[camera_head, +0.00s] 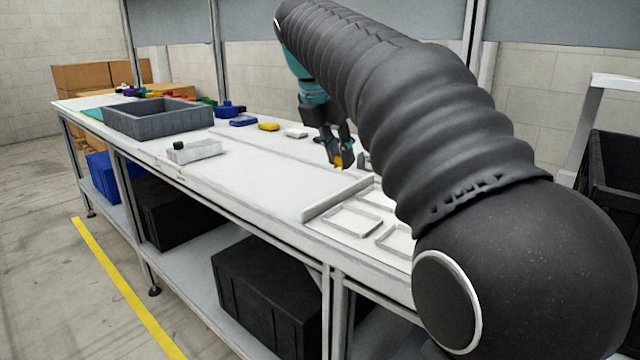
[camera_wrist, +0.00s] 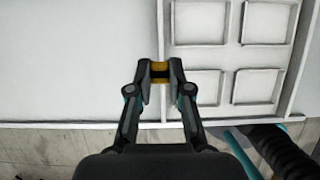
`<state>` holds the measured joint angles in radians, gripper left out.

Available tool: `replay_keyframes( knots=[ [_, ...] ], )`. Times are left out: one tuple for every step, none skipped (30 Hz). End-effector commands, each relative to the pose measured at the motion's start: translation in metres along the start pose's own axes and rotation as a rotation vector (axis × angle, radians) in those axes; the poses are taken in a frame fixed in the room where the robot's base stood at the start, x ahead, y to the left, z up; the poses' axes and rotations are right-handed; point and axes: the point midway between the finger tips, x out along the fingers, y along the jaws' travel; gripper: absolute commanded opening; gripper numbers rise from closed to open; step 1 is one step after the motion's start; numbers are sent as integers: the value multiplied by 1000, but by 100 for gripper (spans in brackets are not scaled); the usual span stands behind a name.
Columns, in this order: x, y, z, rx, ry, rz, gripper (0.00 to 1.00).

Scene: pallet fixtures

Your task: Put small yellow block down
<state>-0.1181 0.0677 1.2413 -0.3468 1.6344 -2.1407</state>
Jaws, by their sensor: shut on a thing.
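My gripper (camera_head: 337,150) is shut on the small yellow block (camera_head: 338,161) above the white table. In the wrist view the yellow block (camera_wrist: 160,67) sits between the two fingertips of my gripper (camera_wrist: 160,74), and dark parts cover some of it. The gripper is at the left edge of the white pallet fixture (camera_wrist: 234,59), which has several square frames. In the head view the fixture (camera_head: 318,211) is partly hidden by my arm. I cannot tell how high the block is above the surface.
A grey crate (camera_head: 150,122) stands at the far left of the table. A white box-like device (camera_head: 196,150) lies near the front edge. Blue (camera_head: 243,121), yellow (camera_head: 269,126) and white (camera_head: 296,133) pieces lie along the back. The table middle (camera_head: 262,172) is clear.

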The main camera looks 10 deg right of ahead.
Motion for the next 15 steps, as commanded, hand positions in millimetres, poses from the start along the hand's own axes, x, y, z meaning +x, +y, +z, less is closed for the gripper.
replay_keyframes(
  knots=[
    [6, 11, -4, -2, 1, -1, 5],
    [9, 17, -6, -3, 1, -1, 5],
    [12, 23, -8, -2, 1, -1, 5],
    [14, 28, -9, -1, 1, -1, 5],
    [16, 32, -10, 0, 1, -1, 5],
    [19, 37, -12, -1, 1, -1, 5],
    [20, 40, -13, -1, 1, -1, 5],
    [21, 42, -14, 0, 1, 0, 5],
    [22, 44, -14, 1, 0, 0, 5],
    [23, 46, -15, 2, 0, 0, 5],
    [24, 46, -15, 2, 0, 0, 5],
    [27, 47, -16, 2, 0, 0, 5],
    [29, 47, -18, 2, 0, 0, 5],
    [33, 47, -19, 2, 1, -1, 5],
    [39, 46, -22, 1, 1, -2, 5]
  ],
)
